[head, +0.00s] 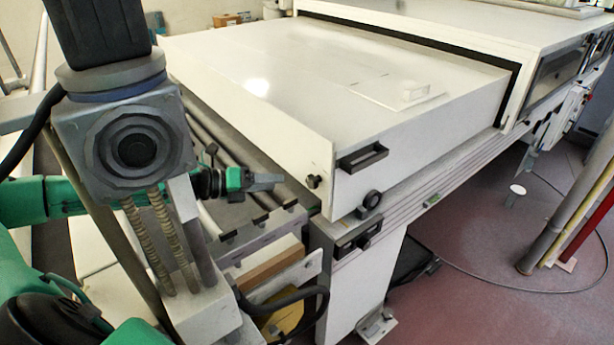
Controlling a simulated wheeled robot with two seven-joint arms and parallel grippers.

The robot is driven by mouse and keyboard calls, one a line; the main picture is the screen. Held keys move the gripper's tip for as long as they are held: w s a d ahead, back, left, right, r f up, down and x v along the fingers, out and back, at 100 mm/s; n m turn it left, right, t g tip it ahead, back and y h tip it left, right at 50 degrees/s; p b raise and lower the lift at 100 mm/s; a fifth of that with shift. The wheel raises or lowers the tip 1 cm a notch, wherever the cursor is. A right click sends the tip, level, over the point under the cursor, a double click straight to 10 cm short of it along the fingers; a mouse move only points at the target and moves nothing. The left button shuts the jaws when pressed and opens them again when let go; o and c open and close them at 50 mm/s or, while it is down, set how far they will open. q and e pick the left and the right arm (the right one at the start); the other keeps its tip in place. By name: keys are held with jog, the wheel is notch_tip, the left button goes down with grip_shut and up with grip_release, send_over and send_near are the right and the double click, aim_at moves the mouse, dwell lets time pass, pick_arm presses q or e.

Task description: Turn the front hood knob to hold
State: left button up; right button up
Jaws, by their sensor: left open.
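I cannot tell from markings which one is the front hood knob, and no label or setting is legible. My left gripper (276,180), green and dark, is open and empty. My right gripper is not in view.
A black handle (362,158) sticks out from the hood's end face. Below are a rail panel with a black latch (357,238) and a white leg (355,290). Rollers (225,150) run beside the hood on the left. The red floor at the right is mostly open, with a cable and posts.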

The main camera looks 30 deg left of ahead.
aim_at(309, 182)
pick_arm(q)
jog(key=p+x, duration=0.1)
jog(key=x, duration=0.2)
jog(key=p+x, duration=0.4)
jog(key=x, duration=0.1)
jog(key=shift+w+d+r, duration=0.15)
jog(key=shift+w+d, duration=0.1)
jog(key=shift+w, duration=0.1)
jog(key=shift+p+x, duration=0.3)
jog(key=shift+x, duration=0.6)
jog(key=shift+c, duration=0.5)
jog(key=c, duration=0.9)
jog(key=m+y+p, duration=0.1)
jog(key=p, duration=0.2)
jog(key=m+y+p, duration=0.1)
jog(key=m+p, duration=0.1)
jog(key=shift+s+d+r+p, duration=0.1)
jog(key=shift+s+r+p, duration=0.1)
jog(key=shift+p, duration=0.2)
jog(key=shift+w+f+m+p, duration=0.1)
jog(key=shift+m+p, duration=0.3)
jog(key=shift+p, duration=0.25)
jog(key=shift+f, duration=0.15)
